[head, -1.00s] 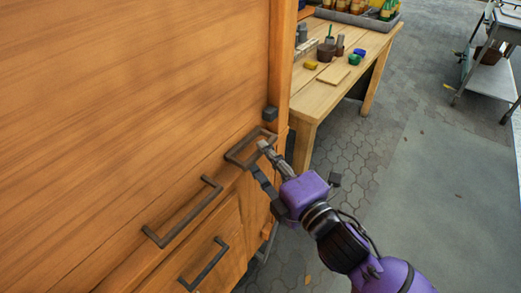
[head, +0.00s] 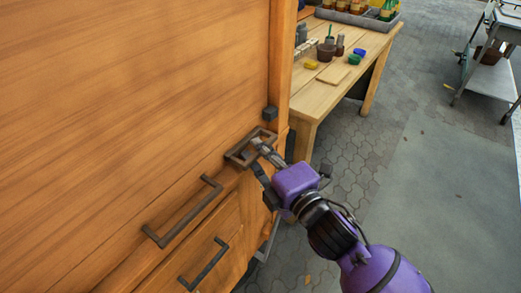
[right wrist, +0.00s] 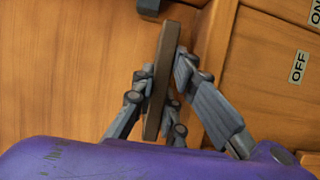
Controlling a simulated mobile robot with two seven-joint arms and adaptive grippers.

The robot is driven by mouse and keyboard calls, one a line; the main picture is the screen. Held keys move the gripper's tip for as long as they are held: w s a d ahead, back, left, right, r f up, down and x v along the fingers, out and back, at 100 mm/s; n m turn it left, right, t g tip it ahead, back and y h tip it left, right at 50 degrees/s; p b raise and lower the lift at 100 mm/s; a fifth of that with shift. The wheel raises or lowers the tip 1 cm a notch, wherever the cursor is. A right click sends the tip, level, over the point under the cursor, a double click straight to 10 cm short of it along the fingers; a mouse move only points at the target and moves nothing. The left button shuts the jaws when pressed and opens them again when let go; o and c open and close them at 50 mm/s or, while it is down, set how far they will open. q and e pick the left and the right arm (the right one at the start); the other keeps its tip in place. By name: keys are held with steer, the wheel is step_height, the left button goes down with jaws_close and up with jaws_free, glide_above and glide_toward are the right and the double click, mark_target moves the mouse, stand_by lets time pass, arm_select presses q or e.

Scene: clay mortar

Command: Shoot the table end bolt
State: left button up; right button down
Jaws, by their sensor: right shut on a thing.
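The table end bolt shows as a brown rectangular loop handle (head: 236,155) at the right end of the wooden front, near the corner post. My right gripper (head: 257,158) is at this loop, reaching in from the lower right, with its fingers on the loop's near right bar. In the right wrist view, the brown bar (right wrist: 154,95) stands between the grey finger pads, and the gripper (right wrist: 163,85) is shut on it. The fingers hide part of the bar. My left gripper is not in view.
A dark block (head: 270,113) sits on the wood just above the loop. Two more handles, one brown (head: 185,212) and one dark (head: 205,264), lie lower left. OFF (right wrist: 298,66) and ON labels show on the wood. A workbench (head: 320,95) stands behind; open paving lies right.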

mark_target(275, 141)
steer(key=shift+w+d+r+p, duration=0.1)
steer(key=shift+w+d+p, duration=0.15)
steer(key=shift+w+p, duration=0.05)
steer(key=w+d+p, duration=0.1)
steer(key=w, duration=0.1)
steer(key=w+d+p, duration=0.1)
steer(key=shift+w+d, duration=0.35)
steer(key=c, duration=1.7)
jaws_free()
steer(key=shift+c, duration=0.2)
steer(key=shift+s+d, duration=0.25)
steer(key=shift+s, duration=0.25)
steer(key=v, duration=1.1)
